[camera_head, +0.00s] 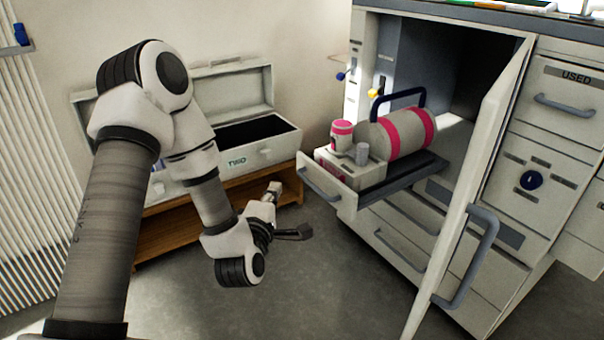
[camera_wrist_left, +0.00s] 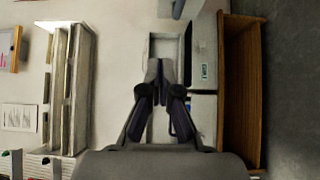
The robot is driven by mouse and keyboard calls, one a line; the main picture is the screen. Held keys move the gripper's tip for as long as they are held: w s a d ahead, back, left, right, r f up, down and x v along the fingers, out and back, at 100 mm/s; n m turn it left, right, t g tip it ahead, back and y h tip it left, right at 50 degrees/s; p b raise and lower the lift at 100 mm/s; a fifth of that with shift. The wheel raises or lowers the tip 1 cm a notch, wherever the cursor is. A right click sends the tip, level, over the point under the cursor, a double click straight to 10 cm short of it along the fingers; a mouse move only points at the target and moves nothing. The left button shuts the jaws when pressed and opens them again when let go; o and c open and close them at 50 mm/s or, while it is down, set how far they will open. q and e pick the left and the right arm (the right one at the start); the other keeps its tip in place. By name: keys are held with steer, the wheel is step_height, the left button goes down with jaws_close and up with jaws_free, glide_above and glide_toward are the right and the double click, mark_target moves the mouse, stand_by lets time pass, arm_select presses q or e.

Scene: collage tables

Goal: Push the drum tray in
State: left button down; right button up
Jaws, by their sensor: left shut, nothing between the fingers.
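The drum tray (camera_head: 330,192) sticks out of the open cabinet bay in the head view, with a pale handled front on a dark slide. On it lies a grey drum (camera_head: 408,131) with pink bands and a dark blue handle. A pink-and-white canister (camera_head: 341,135) and a small grey cylinder stand near the tray's front. My left gripper (camera_head: 273,189) is left of the tray front and apart from it, shut and empty. Its closed fingers (camera_wrist_left: 160,76) also show in the left wrist view, against the wall and pale boxes. My right gripper is not in view.
The cabinet door (camera_head: 470,170) stands open at the right of the tray. A wooden bench (camera_head: 160,235) with pale boxes, one marked TWO (camera_head: 258,153), stands behind my left arm. Clear grey floor lies between bench and cabinet.

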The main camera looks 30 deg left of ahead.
arm_select(q)
steer(key=b, duration=0.3)
glide_toward(301, 158)
steer(key=w+a, duration=0.2)
steer(key=a, duration=0.2)
steer(key=w, duration=0.1)
steer(key=w+d+b, duration=0.1)
steer(key=shift+w+f, duration=0.1)
steer(key=shift+w, duration=0.2)
steer(key=shift+w+d, duration=0.2)
steer(key=shift+w, duration=0.3)
steer(key=shift+w, duration=0.1)
